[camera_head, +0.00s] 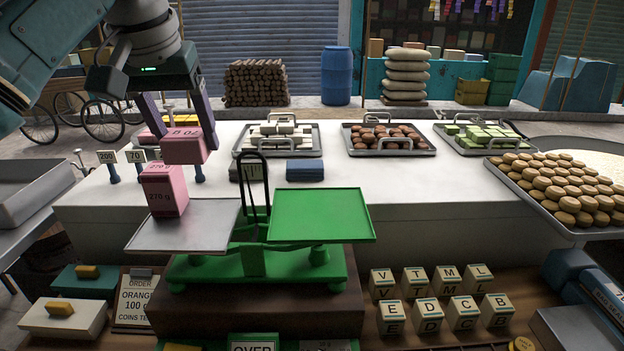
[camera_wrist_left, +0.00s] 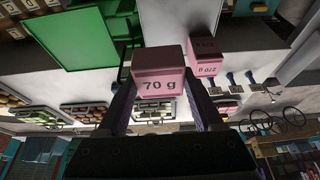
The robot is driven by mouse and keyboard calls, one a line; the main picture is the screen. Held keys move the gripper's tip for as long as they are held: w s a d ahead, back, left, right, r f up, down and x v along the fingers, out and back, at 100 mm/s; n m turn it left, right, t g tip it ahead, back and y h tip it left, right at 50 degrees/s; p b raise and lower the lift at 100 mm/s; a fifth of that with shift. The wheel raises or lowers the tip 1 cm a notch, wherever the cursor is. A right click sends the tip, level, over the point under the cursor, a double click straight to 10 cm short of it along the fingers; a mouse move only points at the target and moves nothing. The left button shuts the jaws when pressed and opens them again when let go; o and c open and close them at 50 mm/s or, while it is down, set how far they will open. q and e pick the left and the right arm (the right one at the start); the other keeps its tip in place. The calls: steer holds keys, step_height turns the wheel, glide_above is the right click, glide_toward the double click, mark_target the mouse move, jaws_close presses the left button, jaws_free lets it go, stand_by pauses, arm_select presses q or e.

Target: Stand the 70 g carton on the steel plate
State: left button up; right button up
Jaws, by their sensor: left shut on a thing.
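My left gripper (camera_head: 185,140) is shut on a small pink carton (camera_head: 183,150) and holds it in the air. In the left wrist view the held carton (camera_wrist_left: 158,75) shows "70 g" on the face toward the camera. It is above and behind the steel plate (camera_head: 215,220), the left pan of the green scale. A taller pink carton marked 270 g (camera_head: 165,192) stands upright on that plate at its back left. The held carton is just above and right of it in the head view; whether they touch is unclear. My right gripper is not in view.
The scale's green pan (camera_head: 320,215) is empty. A black wire upright (camera_head: 253,180) rises between the pans. Behind are number tags on blue pegs (camera_head: 136,156), a blue block (camera_head: 305,170) and food trays. The steel plate's front and right are clear.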

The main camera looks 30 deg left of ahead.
arm_select(q)
glide_above(211, 231)
steer(key=s, duration=0.1)
steer(key=f, duration=1)
steer(key=shift+s+d+p, duration=0.2)
steer(key=shift+d+p, duration=0.2)
steer(key=shift+f, duration=2.1)
steer(key=o, duration=1.5)
steer(key=shift+f, duration=0.1)
